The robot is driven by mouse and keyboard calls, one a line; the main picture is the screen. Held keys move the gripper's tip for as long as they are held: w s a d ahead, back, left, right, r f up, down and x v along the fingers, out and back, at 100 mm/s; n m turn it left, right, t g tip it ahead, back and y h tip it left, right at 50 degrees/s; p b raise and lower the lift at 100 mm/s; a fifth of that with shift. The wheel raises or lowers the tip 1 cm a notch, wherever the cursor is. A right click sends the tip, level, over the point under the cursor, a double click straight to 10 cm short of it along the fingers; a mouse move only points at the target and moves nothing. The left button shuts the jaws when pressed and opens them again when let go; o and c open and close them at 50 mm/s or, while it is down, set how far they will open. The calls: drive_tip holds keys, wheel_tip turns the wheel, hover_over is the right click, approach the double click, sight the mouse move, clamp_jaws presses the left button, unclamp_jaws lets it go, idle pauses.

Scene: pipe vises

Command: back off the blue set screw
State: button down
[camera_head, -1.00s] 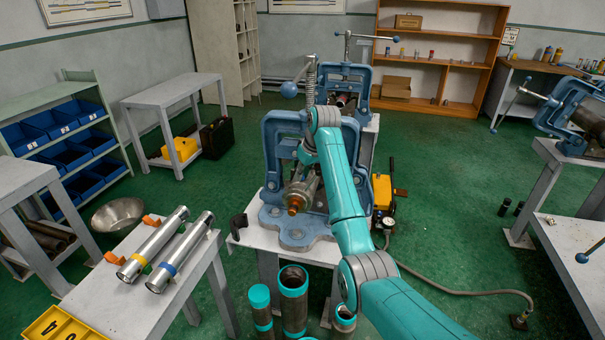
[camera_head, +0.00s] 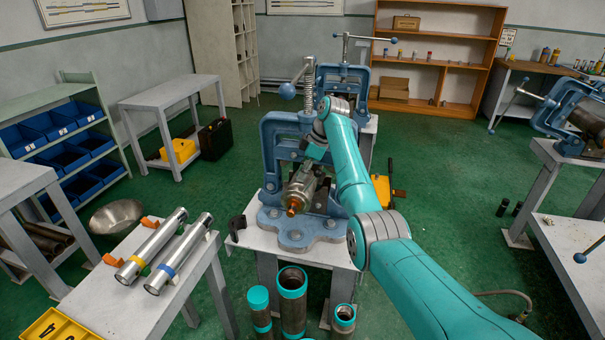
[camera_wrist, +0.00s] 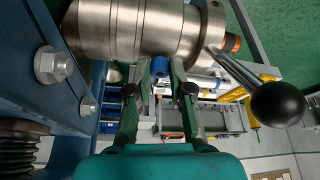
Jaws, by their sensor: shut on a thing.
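The blue set screw (camera_wrist: 160,67) sticks out of the side of a steel cylindrical body (camera_wrist: 135,28) in the wrist view. My gripper (camera_wrist: 161,74) has its two dark green fingers on either side of the screw, shut on it. In the head view the steel body (camera_head: 303,187), with an orange tip (camera_head: 293,207), sits in the blue pipe vise (camera_head: 270,150) on a pale stand. The screw cannot be made out there, and my arm's end hides part of the vise.
A lever with a black ball (camera_wrist: 277,104) juts out close to the right of my fingers. The vise frame and bolts (camera_wrist: 53,66) are at the left. Teal-ended pipes (camera_head: 292,290) stand in front of the stand. Two chrome cylinders (camera_head: 180,252) lie on the left table.

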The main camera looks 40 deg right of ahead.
drive_tip(key=shift+f+n+g, duration=0.15)
drive_tip(key=shift+n+g, duration=0.25)
drive_tip(key=shift+n, duration=0.6)
drive_tip(key=shift+y, duration=0.3)
drive_tip(key=c, duration=1.1)
unclamp_jaws()
drive_tip(key=shift+o, duration=0.2)
drive_tip(key=shift+w, duration=0.1)
wheel_tip(320, 180, up, 10)
